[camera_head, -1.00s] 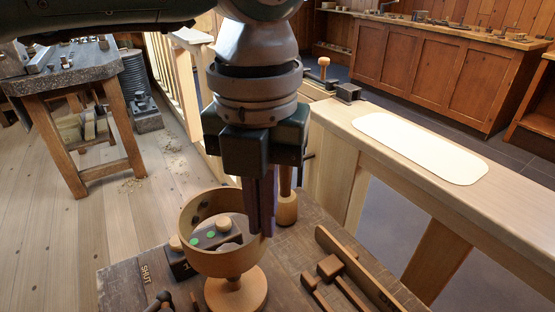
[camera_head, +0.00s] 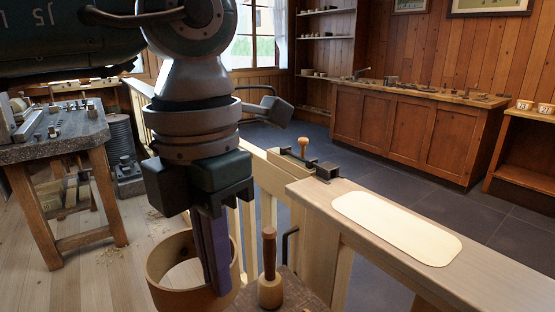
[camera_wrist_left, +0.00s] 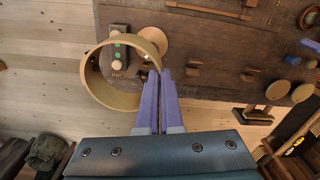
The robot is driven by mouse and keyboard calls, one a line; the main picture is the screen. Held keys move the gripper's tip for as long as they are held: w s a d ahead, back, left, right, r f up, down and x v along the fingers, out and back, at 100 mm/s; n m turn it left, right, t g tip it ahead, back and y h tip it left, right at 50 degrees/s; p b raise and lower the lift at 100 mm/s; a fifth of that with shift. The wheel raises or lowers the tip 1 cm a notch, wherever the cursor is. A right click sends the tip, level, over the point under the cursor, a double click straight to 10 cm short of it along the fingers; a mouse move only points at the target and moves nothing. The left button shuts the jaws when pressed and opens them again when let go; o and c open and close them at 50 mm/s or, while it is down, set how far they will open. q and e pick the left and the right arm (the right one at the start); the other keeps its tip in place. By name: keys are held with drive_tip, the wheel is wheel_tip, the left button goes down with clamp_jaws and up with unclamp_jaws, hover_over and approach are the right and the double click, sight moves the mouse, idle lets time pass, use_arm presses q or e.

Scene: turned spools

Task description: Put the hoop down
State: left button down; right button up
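The hoop is a broad tan wooden ring (camera_head: 165,298), low in the head view. My left gripper (camera_head: 219,290) points down with its purple fingers at the hoop's right wall. In the left wrist view the fingertips (camera_wrist_left: 158,76) pinch the wall of the hoop (camera_wrist_left: 88,85), and the ring opens to the left. There the hoop overlaps the edge of the dark worktable, partly over the floor. Its lower edge is cut off in the head view. My right gripper is not seen.
A wooden mallet (camera_head: 269,270) stands right of the hoop. A pale rounded mat (camera_head: 395,227) lies bare on the light bench (camera_head: 480,270). In the wrist view, a dark block with green dots (camera_wrist_left: 117,58) and a round wooden piece (camera_wrist_left: 154,40) are close to the hoop.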

use_arm(q)
drive_tip(key=s+a+r+m+p, duration=0.2)
drive_tip(key=a+r+m+p, duration=0.3)
drive_tip(key=r+m, duration=0.7)
drive_tip(key=s+a+r+m+p, duration=0.35)
drive_tip(key=a+r+m, duration=0.25)
drive_tip(key=r+m, duration=0.7)
drive_tip(key=s+r+m+p, duration=0.1)
drive_tip(key=s+r+p, duration=0.1)
drive_tip(key=r+p, duration=1.4)
drive_tip(key=s+r+m+p, duration=0.1)
drive_tip(key=s+r+p, duration=0.2)
drive_tip(key=r+p, duration=1.4)
drive_tip(key=p, duration=0.5)
drive_tip(key=shift+d+r+m, duration=0.2)
drive_tip(key=shift+m, duration=0.2)
drive_tip(key=shift+f, duration=0.1)
